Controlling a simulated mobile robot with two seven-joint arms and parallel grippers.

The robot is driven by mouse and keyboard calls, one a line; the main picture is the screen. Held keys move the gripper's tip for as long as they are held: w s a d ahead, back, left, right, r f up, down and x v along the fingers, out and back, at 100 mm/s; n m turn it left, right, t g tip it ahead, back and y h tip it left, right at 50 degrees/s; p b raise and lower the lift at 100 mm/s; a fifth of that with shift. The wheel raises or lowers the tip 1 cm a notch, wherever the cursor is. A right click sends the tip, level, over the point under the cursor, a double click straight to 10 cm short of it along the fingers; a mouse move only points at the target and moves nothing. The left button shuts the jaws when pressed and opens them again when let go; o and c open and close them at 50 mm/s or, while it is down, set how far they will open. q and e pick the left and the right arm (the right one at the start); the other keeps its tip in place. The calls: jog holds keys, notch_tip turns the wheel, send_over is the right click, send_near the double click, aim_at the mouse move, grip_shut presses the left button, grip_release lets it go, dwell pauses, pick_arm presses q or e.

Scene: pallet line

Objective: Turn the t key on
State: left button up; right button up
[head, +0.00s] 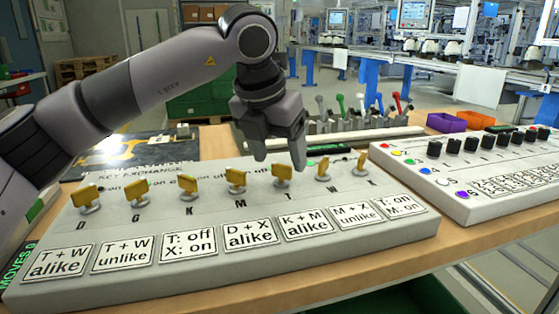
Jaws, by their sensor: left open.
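A row of yellow keys stands on a sloped light grey panel (210,277), with letters printed in front of them. The t key (282,174) is the yellow key behind the letter T, right of the middle of the row. My left gripper (281,164) points down over the t key with its two fingers apart, one on each side in the picture. I cannot tell whether a finger touches the key. The on and off marks behind the t key are partly hidden by the gripper. My right gripper is not in view.
Neighbouring keys are the M key (236,179) on the left and the W key (323,168) on the right. White rule cards line the panel's front. A second panel with black knobs (453,146) stands at right. Coloured levers (340,101) stand behind.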

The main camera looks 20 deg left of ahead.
pick_arm(q)
jog(key=shift+w+f, duration=0.2)
jog(key=shift+f, duration=0.3)
jog(key=shift+w+f, duration=0.1)
jog(key=shift+f, duration=0.15)
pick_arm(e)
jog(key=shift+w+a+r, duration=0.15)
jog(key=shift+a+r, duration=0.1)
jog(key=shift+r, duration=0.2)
pick_arm(q)
jog(key=c, duration=1.1)
jog(key=shift+o, duration=0.2)
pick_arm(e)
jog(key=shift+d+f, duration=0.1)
